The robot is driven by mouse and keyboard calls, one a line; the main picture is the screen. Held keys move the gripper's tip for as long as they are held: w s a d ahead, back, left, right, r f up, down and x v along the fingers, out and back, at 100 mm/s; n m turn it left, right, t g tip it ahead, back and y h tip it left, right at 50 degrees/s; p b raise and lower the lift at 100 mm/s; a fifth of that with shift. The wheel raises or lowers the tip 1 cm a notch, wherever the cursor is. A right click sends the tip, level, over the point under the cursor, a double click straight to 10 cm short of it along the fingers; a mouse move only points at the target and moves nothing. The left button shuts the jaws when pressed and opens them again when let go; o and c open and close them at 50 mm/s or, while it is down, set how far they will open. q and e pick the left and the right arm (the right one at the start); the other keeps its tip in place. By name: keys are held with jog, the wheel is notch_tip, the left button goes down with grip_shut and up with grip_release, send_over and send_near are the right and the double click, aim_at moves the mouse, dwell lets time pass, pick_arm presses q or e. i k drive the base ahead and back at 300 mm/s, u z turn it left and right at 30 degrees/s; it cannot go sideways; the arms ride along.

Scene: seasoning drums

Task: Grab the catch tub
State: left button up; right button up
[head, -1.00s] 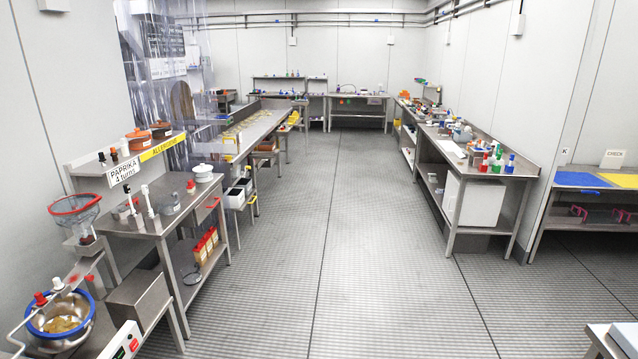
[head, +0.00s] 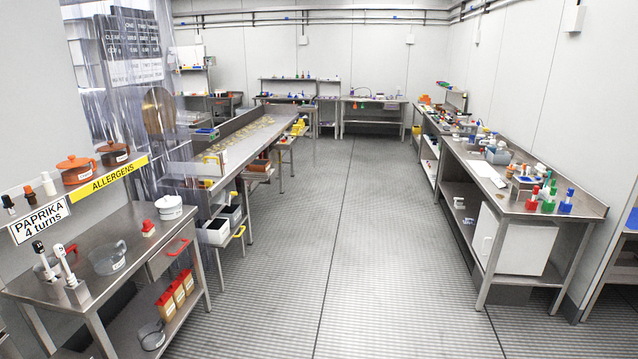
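No gripper shows in the head view. No label marks a catch tub, so I cannot tell which container it is. A white open-topped tub (head: 213,232) with a dark inside sits low at the near end of the long table with chips on it. A greyer tub (head: 230,214) is just behind it. A white lidded pot (head: 169,207) and a clear round container (head: 108,258) stand on the left steel bench.
The left bench (head: 135,222) carries a PAPRIKA 4 turns sign (head: 40,219) and a shelf with orange pots (head: 77,169). A right bench (head: 510,190) holds coloured bottles (head: 548,195). The floor (head: 340,240) between them is clear.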

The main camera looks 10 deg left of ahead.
aim_at(106, 261)
jog(key=u, duration=0.3)
jog(key=i, duration=1.55)
jog(key=u, duration=1.65)
jog(key=i, duration=1.15)
jog(key=u, duration=0.9)
